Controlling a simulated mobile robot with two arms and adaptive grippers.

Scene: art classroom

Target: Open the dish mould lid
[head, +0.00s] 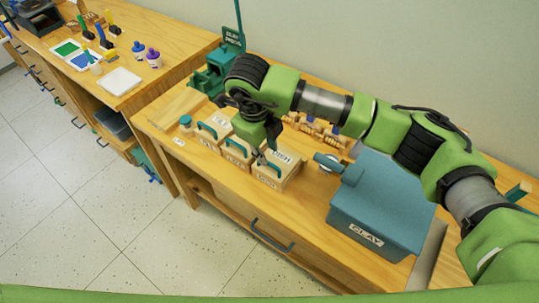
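The dish mould (280,178) is a small wooden box on the workbench, the rightmost of a row of three similar boxes. Its lid (285,157) is on top, looks closed and carries the word DISH. My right gripper (263,150) comes down over the left part of this lid, close to the lid's handle. The gripper's own links hide the handle in part, and I cannot tell whether the fingers touch it. The gap between the fingers is not clear. My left gripper is not in view.
Two more moulds, a middle one (236,152) and a left one (208,136), stand close beside the dish mould. A blue CLAY bin (375,215) stands to the right. A green slab press (212,75) is behind. Wooden tools (318,130) lie at the back.

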